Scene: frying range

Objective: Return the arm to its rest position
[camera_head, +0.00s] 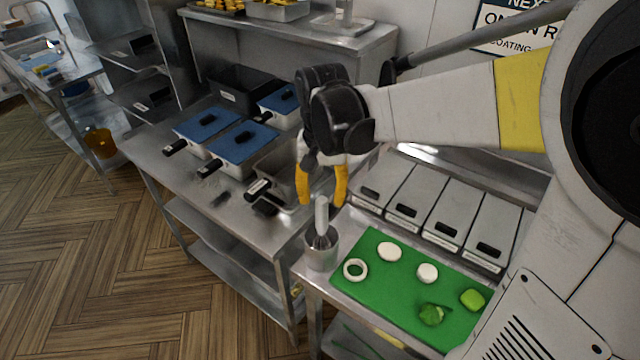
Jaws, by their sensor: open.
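My gripper (322,190) hangs at the end of my white arm with its two yellow fingers pointing down. The fingers are spread apart and nothing shows held between them. It is just above a white upright handle (321,215) that stands in a small metal cup (321,252). The handle's top lies near the gap between the fingertips in the picture; I cannot tell whether they touch. My arm reaches in from the right side of the view.
A green cutting board (395,317) with onion pieces and green vegetables lies right of the cup. Lidded metal bins (430,212) stand behind it. Blue-lidded containers (237,143) and an open metal pan (284,165) stand on the left table. Wooden floor (90,250) is clear at left.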

